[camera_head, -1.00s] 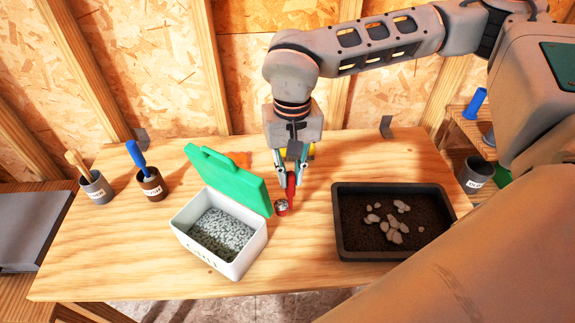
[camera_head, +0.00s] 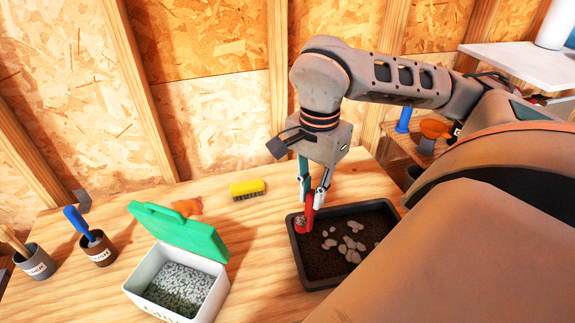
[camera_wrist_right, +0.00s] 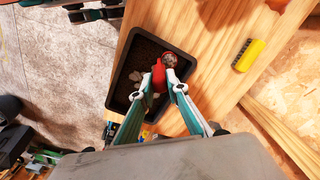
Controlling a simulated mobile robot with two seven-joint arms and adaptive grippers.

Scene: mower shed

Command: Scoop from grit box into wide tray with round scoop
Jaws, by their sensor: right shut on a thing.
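My right gripper (camera_head: 313,196) is shut on the red handle of the round scoop (camera_head: 307,216). The scoop is over the left back part of the wide tray (camera_head: 296,250). In the right wrist view the scoop (camera_wrist_right: 160,72) sits between the fingertips, and its round cup holds grey grit. The wide tray is dark, with brown soil and several pale lumps in it; it also shows in the right wrist view (camera_wrist_right: 113,88). The white grit box (camera_head: 212,302), full of grey grit, stands left of the tray with its green lid (camera_head: 180,230) open. My left gripper is not in view.
A yellow brush (camera_head: 248,188) lies at the back of the bench, with an orange thing (camera_head: 187,207) left of it. Two labelled pots, one brown (camera_head: 100,253) and one grey (camera_head: 36,264), hold tools at the left. Bare bench lies between box and tray.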

